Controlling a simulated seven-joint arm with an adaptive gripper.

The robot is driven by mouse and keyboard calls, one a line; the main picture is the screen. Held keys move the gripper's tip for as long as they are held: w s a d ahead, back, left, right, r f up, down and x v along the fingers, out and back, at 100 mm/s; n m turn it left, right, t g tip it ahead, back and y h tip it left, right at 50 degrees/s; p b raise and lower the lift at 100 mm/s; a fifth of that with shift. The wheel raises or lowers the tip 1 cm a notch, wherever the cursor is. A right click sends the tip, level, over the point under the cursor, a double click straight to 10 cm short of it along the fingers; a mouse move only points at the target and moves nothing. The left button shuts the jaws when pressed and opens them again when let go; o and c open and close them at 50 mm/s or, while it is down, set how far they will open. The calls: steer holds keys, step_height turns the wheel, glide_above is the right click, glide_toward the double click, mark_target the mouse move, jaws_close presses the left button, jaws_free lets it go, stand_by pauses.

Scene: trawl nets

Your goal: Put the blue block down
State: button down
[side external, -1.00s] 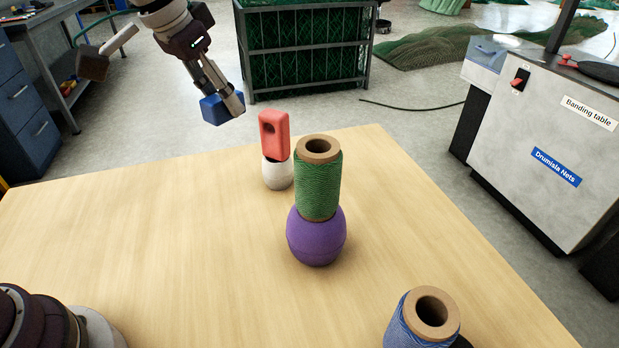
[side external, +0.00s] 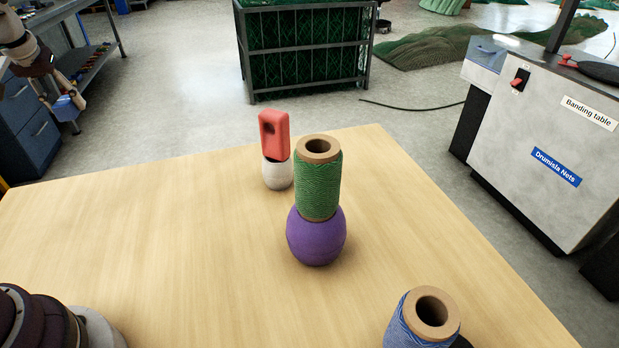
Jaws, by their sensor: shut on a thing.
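The blue block (side external: 66,108) is held by my gripper (side external: 60,98) at the far left of the side external view. My gripper is shut on it. The block is in the air, past the table's far left edge in the picture, against the blue drawer cabinet and the floor. The fingers and the upper part of the block overlap, so its full shape is partly hidden. The wooden table (side external: 150,230) has a wide bare area on its left and middle.
A green twine spool (side external: 318,190) stands on a purple ball (side external: 316,238) near the table's middle. Behind it, a red block with a hole (side external: 281,146) stands on a white rounded object (side external: 277,174). A blue twine spool (side external: 405,325) is at the front right.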

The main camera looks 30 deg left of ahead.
mark_target(113, 186)
step_height(113, 186, down, 17)
steer(key=shift+f, duration=0.15)
steer(key=shift+f, duration=0.1)
steer(key=c, duration=0.8)
jaws_free()
steer(key=s+d+r+m+t, duration=0.1)
steer(key=d+r, duration=0.4)
steer(key=r, duration=0.3)
steer(key=s+d+r+m, duration=0.1)
steer(key=d+r+m, duration=0.1)
steer(key=d+r, duration=0.5)
steer(key=s+d+r+m+h, duration=0.1)
steer(key=s+d+m, duration=0.1)
steer(key=d, duration=0.2)
steer(key=s+d+r+m+t+h, duration=0.1)
steer(key=s+d+r+m, duration=0.1)
steer(key=d, duration=0.3)
steer(key=s+d+r+m+h, duration=0.1)
steer(key=s+d+r+m, duration=0.1)
steer(key=d, duration=0.3)
steer(key=shift+s+d+r, duration=0.1)
steer(key=shift+s+r, duration=0.15)
steer(key=shift+s, duration=0.6)
